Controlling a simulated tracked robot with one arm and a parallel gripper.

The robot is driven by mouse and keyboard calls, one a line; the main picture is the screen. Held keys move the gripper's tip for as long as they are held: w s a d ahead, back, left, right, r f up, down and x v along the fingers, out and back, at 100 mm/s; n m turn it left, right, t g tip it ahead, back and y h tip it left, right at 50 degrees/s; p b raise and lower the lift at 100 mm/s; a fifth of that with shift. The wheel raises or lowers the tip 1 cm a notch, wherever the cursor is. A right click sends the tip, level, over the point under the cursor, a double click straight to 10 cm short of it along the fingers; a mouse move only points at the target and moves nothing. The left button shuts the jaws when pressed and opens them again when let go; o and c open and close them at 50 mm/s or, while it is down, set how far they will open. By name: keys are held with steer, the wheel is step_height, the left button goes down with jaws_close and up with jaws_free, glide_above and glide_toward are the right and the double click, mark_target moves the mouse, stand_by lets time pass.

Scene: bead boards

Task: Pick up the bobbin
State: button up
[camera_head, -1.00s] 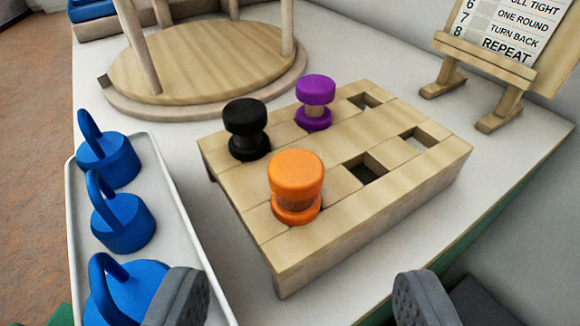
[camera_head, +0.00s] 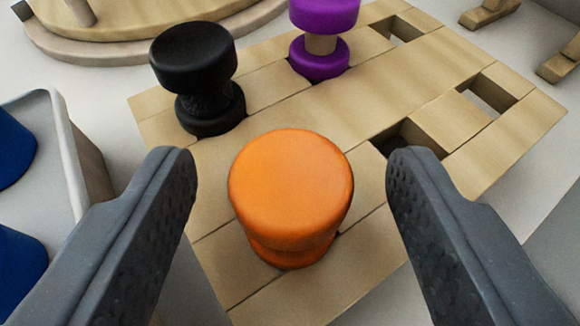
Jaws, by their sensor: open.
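An orange bobbin (camera_head: 291,190) stands upright in the wooden board (camera_head: 350,105), in the near part of it. A black bobbin (camera_head: 195,75) stands behind it to the left, and a purple bobbin (camera_head: 321,50) stands further back, its top cut by the frame edge. My gripper (camera_head: 291,175) is open and empty. Its two grey fingers are on the left and right of the orange bobbin in the picture, with a visible gap on each side. I cannot tell how far the fingertips are above the board.
The board has several empty square holes, one (camera_head: 410,137) close to the right fingertip. A white tray (camera_head: 70,150) with blue knobbed weights (camera_head: 15,150) is at the left. A round wooden stand (camera_head: 130,45) is at the back left, and wooden easel feet (camera_head: 560,65) are at the back right.

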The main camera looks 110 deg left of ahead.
steer(key=c, duration=1.1)
